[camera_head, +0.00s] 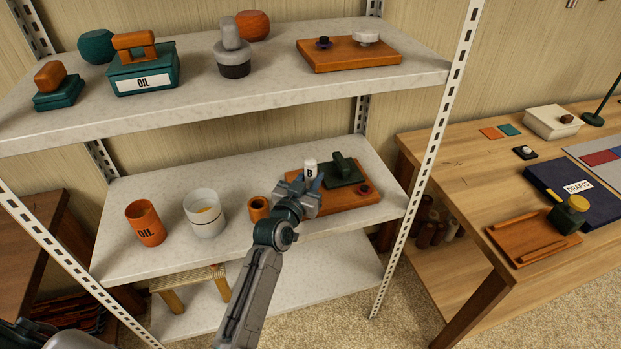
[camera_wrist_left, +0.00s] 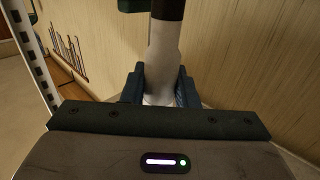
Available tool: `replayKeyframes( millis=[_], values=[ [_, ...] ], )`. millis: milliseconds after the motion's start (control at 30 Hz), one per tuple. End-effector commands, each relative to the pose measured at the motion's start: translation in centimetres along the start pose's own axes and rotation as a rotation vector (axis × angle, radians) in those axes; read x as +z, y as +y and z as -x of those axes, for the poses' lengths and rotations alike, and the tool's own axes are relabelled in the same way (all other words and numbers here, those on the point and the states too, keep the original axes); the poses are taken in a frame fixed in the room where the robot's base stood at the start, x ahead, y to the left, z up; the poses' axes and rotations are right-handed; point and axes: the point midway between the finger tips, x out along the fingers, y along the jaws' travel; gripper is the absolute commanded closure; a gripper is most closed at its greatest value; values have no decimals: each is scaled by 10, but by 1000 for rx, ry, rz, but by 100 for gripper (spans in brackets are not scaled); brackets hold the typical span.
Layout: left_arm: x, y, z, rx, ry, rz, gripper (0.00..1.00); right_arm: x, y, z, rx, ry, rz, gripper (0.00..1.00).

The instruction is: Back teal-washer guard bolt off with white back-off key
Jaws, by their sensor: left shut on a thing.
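My left gripper (camera_head: 313,184) is shut on the white key (camera_head: 310,168), which is upright and marked B, above the left part of a brown board (camera_head: 338,205) on the middle shelf. In the left wrist view the white key (camera_wrist_left: 163,65) stands between both fingers (camera_wrist_left: 160,88), with a dark end at the top of the picture. On the board sit a dark green handled block (camera_head: 344,169) and a small dark bolt (camera_head: 364,189) with a reddish base. I cannot make out a teal washer; my gripper hides part of the board. My right gripper is not in view.
An orange ring-shaped cup (camera_head: 259,208), a white jar (camera_head: 204,213) and an orange OIL cup (camera_head: 145,223) stand left of the board. The upper shelf (camera_head: 190,100) lies above and behind. A perforated post (camera_head: 427,150) rises right of the board.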

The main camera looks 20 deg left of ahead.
Motion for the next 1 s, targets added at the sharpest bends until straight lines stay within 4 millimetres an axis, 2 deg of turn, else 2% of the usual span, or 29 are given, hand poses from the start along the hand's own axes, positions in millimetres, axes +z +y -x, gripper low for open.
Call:
replayKeyframes(
  millis=[567, 1000],
  values=[
    [1, 0, 0, 1, -5, 0, 100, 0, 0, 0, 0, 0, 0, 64],
    [-31, 0, 0, 0, 0, 0, 100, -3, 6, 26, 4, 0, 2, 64]
  ],
)
